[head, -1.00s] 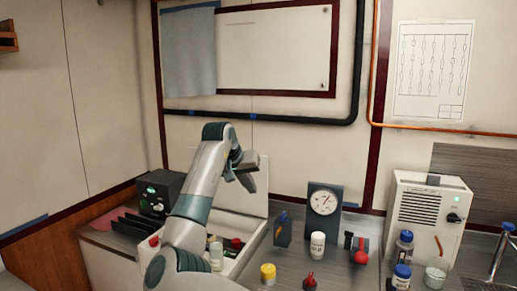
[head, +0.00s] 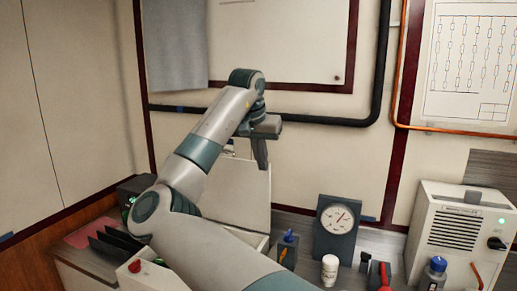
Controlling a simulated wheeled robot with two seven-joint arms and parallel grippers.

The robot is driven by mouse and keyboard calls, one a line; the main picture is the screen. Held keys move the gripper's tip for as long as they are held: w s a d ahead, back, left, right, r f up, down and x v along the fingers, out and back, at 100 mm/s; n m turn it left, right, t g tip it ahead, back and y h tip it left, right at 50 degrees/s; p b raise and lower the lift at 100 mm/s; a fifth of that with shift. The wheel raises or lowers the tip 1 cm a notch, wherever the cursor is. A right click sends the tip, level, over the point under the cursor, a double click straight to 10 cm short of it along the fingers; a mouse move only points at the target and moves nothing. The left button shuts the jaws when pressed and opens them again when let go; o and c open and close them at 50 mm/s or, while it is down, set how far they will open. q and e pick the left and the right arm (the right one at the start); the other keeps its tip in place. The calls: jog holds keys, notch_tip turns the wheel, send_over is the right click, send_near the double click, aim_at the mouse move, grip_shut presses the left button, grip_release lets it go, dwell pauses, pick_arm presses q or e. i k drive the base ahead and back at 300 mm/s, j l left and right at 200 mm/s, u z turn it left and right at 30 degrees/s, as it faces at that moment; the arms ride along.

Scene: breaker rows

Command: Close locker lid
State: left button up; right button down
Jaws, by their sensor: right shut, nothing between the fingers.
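The locker is a white open-topped box (head: 128,277) on the counter, mostly hidden behind my right arm. Its pale lid (head: 245,193) stands raised, upright at the back of the box against the wall side. My right gripper (head: 260,157) is shut and empty, with its fingers pointing down near the lid's top edge. I cannot tell whether it touches the lid. My arm covers the lid's left part and most of the box's inside. My left gripper is not in view.
A dial gauge (head: 337,226), a white bottle (head: 329,269), a blue holder (head: 288,250) and a red-handled item (head: 383,276) stand right of the locker. Black dividers (head: 112,247) are at its left. A white cabinet (head: 459,238) stands farther right.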

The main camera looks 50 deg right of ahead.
aim_at(236, 192)
jog(key=i+l, duration=0.35)
jog(key=l, duration=0.2)
jog(key=i+l, duration=0.4)
jog(key=l, duration=0.1)
